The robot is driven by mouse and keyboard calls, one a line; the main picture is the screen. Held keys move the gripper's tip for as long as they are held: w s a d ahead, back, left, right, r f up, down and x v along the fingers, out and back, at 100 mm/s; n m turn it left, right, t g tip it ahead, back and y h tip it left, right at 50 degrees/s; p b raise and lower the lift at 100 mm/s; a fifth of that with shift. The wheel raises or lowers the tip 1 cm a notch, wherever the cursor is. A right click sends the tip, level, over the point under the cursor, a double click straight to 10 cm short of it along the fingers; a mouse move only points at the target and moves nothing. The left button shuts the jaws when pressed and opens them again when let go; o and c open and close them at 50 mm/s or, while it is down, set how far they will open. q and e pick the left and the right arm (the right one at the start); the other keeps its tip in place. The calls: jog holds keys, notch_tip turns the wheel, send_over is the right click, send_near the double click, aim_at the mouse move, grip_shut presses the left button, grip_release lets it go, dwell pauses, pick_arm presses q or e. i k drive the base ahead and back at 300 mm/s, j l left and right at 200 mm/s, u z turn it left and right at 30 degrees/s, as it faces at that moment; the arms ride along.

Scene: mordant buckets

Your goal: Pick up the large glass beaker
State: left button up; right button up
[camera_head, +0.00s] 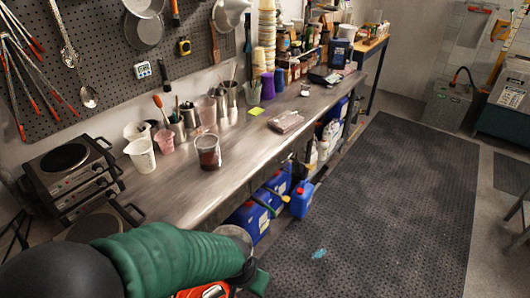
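A clear glass beaker (208,151) with dark reddish contents stands upright on the grey workbench (190,190), near its front edge. It looks like the largest glass vessel there. My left arm, in a green sleeve, crosses the lower left of the view, in front of the bench and nearer to me than the beaker. It is apart from the beaker in the picture. I cannot make out any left gripper fingers. My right arm and gripper do not show.
A hot plate (70,165) stands left on the bench. White cups (141,155), a pink cup (163,138) and metal tool holders line the wall behind the beaker. A wrapped packet (286,121) lies to the right. Blue jugs (301,199) stand below. The mat (385,200) is largely clear.

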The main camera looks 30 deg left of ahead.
aim_at(206, 145)
jog(key=i+l+z, duration=0.15)
jog(key=i, duration=0.35)
jog(key=i+l+z, duration=0.1)
jog(key=i, duration=0.45)
jog(key=i+l+z, duration=0.15)
jog(key=i, duration=0.4)
jog(key=i+u, duration=0.75)
jog(key=u, duration=0.2)
jog(key=i+l+u, duration=0.15)
jog(key=i+u, duration=0.15)
jog(key=u, duration=0.15)
jog(key=i+j+u, duration=0.15)
jog(key=u, duration=0.3)
jog(key=i+u, duration=0.6)
jog(key=u, duration=0.3)
jog(key=i+u, duration=0.25)
jog(key=u, duration=1.65)
jog(key=l, duration=0.1)
